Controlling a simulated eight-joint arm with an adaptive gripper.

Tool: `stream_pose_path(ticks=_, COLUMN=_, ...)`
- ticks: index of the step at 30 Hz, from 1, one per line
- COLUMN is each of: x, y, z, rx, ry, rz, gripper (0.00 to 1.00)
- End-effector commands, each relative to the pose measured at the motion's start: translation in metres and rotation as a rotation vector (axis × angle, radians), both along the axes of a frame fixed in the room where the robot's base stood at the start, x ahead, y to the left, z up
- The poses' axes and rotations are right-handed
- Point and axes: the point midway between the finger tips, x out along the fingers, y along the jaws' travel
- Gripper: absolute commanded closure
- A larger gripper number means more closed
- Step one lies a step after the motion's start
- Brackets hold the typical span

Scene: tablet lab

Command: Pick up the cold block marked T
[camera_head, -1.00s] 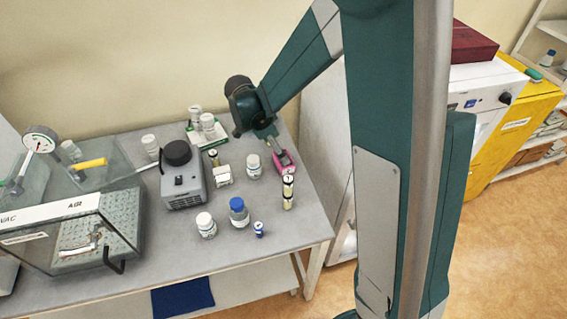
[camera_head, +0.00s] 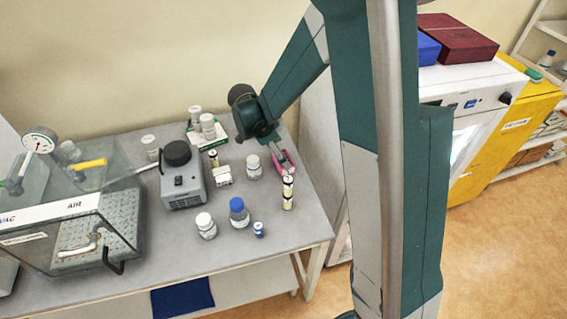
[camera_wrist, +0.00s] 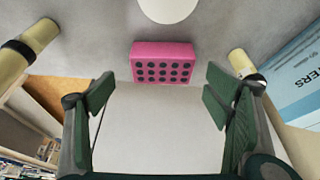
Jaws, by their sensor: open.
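A pink block (camera_wrist: 162,55) with rows of dark round holes lies on the grey bench top in the wrist view, ahead of and between my finger tips. No letter T can be read on it. In the head view the pink block (camera_head: 289,166) is at the right end of the bench, partly hidden by my gripper. My gripper (camera_wrist: 160,88) is open, with its two green fingers wide apart and nothing between them. In the wrist view a gap of bench top shows between the finger tips and the block.
A white round thing (camera_wrist: 168,8) stands just beyond the block. A blue-and-white box (camera_wrist: 300,80) is at far right. In the head view, a blue-capped bottle (camera_head: 239,213) and white-capped bottle (camera_head: 206,226) stand nearer the front.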

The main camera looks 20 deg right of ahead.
Motion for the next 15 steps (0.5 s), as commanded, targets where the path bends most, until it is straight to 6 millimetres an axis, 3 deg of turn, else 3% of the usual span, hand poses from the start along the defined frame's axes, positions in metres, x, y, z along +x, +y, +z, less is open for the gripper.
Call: stream_pose_path(ticks=15, x=0.0008, y=-0.0024, z=-0.0082, rx=0.0, ry=0.0, rz=0.0, gripper=0.22)
